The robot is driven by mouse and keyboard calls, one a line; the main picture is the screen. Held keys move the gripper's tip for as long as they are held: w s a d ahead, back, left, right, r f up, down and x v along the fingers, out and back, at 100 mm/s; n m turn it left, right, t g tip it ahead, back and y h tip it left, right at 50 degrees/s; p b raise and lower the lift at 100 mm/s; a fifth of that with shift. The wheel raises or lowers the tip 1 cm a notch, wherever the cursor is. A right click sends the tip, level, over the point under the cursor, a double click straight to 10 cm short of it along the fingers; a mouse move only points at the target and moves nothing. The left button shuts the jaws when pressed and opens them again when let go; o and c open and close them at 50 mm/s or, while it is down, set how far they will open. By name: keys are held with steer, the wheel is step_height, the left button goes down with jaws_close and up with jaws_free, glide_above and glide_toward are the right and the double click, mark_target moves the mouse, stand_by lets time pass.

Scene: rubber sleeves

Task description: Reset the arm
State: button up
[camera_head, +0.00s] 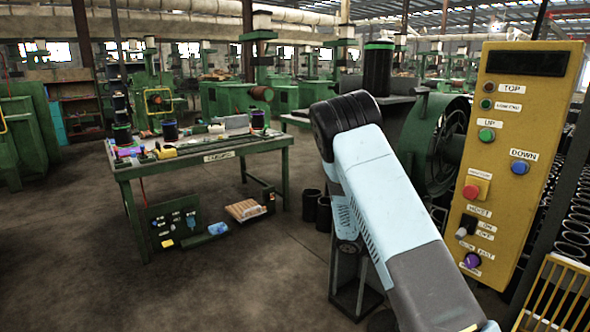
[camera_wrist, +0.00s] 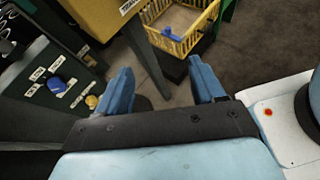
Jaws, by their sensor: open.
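My gripper (camera_wrist: 160,70) shows in the wrist view, with two blue fingers spread wide apart and nothing between them. Past the fingers lie the concrete floor and a dark post. In the head view, my light-blue arm rises from the bottom right to a black joint near the middle. My gripper is out of sight in the head view.
A yellow control panel (camera_head: 520,150) with buttons stands close on the right of my arm. A green workbench (camera_head: 200,158) stands at the left. Black sleeves (camera_head: 575,225) fill the right edge. A yellow basket (camera_wrist: 180,40) shows in the wrist view. The floor at lower left is clear.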

steer(key=s+a+r+m+t+y, duration=0.1)
steer(key=s+a+r+m+y, duration=0.2)
steer(key=s+r, duration=0.55)
steer(key=s+a+r+m+t+y, duration=0.2)
steer(key=s+r+m+y, duration=0.3)
steer(key=r, duration=0.6)
steer(key=s+a+r+m+t+y, duration=0.1)
steer(key=s+a+r+m+y, duration=0.1)
steer(key=s+r+m, duration=0.5)
steer(key=s+a+r+m+t+y, duration=0.1)
steer(key=s+a+r+t+y, duration=0.1)
steer(key=s+r, duration=0.6)
steer(key=s+a+t, duration=0.1)
steer(key=s+a, duration=0.1)
steer(key=s, duration=0.1)
steer(key=shift+s+a+y, duration=0.3)
steer(key=shift+s+a, duration=0.05)
steer(key=shift+s, duration=0.05)
